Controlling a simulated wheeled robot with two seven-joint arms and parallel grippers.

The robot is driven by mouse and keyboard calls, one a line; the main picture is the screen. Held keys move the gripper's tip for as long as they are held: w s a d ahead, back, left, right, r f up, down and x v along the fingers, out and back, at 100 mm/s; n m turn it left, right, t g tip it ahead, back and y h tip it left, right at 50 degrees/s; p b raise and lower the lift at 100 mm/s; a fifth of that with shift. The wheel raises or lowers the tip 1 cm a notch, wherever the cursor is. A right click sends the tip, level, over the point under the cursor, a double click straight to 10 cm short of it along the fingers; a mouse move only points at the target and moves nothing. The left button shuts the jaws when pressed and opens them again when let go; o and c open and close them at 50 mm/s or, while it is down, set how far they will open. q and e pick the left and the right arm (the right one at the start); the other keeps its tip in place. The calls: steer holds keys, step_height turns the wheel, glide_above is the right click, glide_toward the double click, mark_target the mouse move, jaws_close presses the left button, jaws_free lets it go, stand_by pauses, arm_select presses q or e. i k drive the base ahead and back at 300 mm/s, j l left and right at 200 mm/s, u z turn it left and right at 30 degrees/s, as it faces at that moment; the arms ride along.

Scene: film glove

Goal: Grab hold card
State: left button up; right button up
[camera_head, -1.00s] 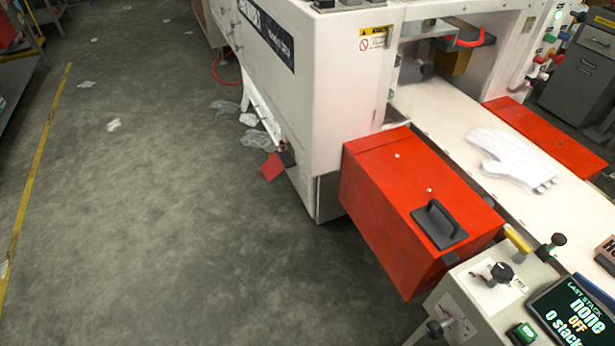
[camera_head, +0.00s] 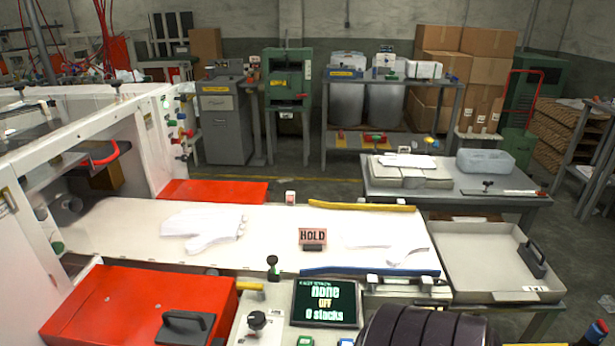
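The hold card (camera_head: 313,237) is a small pinkish card with the dark word HOLD. It stands upright in a dark base on the white conveyor bed (camera_head: 275,222), near the middle of the head view. White gloves (camera_head: 203,229) lie flat on the bed to its left, and more thin white pieces (camera_head: 385,240) lie to its right. A dark ribbed part at the bottom edge looks like one of my arms. Neither gripper shows.
Red boxes (camera_head: 140,308) flank the bed at left. A control panel with a screen (camera_head: 325,303) and knobs stands in front of the card. A blue bar and a yellow bar (camera_head: 361,206) edge the bed. An open tray (camera_head: 488,289) is at right.

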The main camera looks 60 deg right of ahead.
mark_target(313, 238)
steer(key=z, duration=1.95)
